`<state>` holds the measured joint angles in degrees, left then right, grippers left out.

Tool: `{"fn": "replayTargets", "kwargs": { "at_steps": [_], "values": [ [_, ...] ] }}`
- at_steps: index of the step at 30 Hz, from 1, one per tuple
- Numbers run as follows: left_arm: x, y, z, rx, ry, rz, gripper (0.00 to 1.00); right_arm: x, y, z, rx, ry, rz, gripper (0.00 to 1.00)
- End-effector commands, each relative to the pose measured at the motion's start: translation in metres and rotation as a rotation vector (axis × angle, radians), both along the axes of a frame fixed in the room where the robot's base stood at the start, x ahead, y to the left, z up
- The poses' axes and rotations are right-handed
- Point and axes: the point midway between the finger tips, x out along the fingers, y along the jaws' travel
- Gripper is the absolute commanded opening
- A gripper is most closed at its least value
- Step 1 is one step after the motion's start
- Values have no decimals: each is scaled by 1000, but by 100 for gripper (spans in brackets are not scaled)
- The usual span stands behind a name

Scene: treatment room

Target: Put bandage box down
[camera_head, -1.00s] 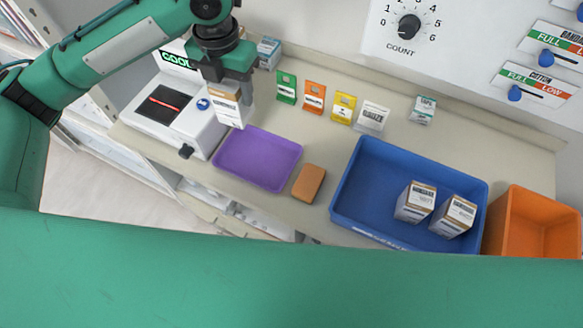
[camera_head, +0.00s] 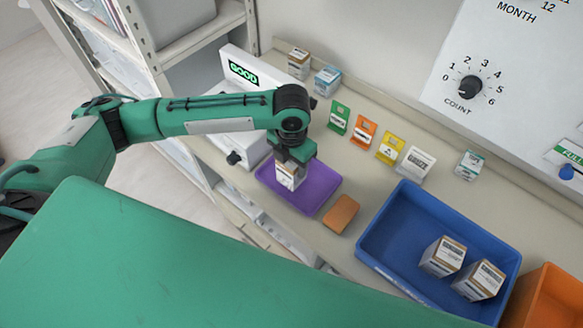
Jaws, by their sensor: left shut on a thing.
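My left gripper (camera_head: 291,160) is shut on a small white-and-brown bandage box (camera_head: 287,179). The box is over the purple tray (camera_head: 323,194), near its left part. I cannot tell whether the box touches the tray's floor. The gripper hides the top of the box and part of the tray behind it. My right gripper does not show.
A blue bin (camera_head: 388,233) holds two boxes. An orange bin (camera_head: 545,297) is beyond. Colored cards (camera_head: 363,132) and boxes line the back.

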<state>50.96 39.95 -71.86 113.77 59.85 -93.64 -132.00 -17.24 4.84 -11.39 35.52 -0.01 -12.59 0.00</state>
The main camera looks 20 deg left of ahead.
Motion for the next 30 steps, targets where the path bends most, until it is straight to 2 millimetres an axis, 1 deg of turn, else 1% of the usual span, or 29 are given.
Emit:
{"fn": "replayTargets", "kwargs": {
  "at_steps": [6,8,19,20,22,23,30],
  "values": [
    [-2,0,-30,1,5,0,24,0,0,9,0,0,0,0],
    [-1,0,-36,1,2,0,24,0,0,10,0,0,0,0],
    [-1,0,-42,-1,1,-1,24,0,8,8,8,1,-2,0],
    [-1,0,-41,-1,0,-1,58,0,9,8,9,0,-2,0],
    [-1,0,-41,-1,0,-1,72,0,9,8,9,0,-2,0],
    [-1,0,-41,-1,1,-1,74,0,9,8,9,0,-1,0],
    [-1,0,-41,0,0,-1,74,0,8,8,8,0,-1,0]
  ]
}}
